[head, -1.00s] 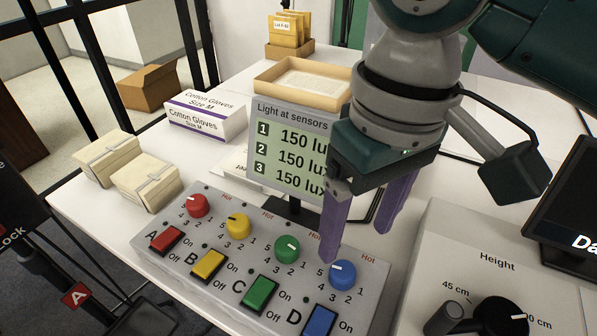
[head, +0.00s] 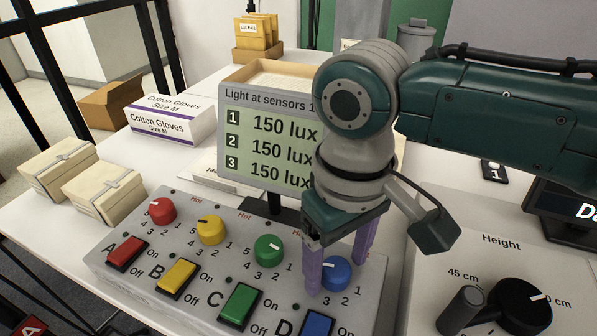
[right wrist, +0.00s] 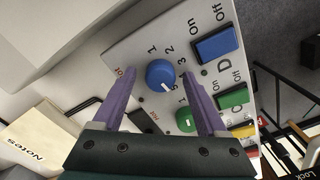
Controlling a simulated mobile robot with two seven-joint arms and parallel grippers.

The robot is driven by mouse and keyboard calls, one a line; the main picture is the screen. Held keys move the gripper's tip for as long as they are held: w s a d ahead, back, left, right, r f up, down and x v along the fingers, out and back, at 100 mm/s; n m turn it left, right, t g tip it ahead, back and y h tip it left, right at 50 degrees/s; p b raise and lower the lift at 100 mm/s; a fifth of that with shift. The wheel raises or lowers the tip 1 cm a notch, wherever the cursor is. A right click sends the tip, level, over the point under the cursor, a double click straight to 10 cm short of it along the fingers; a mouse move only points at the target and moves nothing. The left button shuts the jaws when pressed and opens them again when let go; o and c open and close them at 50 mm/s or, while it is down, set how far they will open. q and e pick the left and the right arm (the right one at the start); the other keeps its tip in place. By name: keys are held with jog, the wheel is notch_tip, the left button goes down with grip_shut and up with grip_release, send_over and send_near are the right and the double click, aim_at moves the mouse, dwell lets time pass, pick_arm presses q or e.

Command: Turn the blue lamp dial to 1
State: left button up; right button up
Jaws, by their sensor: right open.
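The blue dial (head: 337,273) is at the right end of the grey control panel (head: 215,222), above the blue switch D (head: 317,323). Its white mark points left in the head view, away from the 1. The dial also shows in the right wrist view (right wrist: 160,74), with its mark toward the 5 side. My right gripper (head: 337,277) is open, purple fingers pointing down, one on each side of the dial. A gap shows between each finger and the dial in the wrist view. The left finger hides some of the dial's numbers in the head view. My left gripper is not in view.
The green dial (head: 268,249) and green switch (head: 240,306) are just left of the gripper. A screen (head: 262,142) reading 150 lux on each line stands behind the panel. A Height box with a black dial (head: 523,303) is to the right.

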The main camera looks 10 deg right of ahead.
grip_shut()
dwell(0.6)
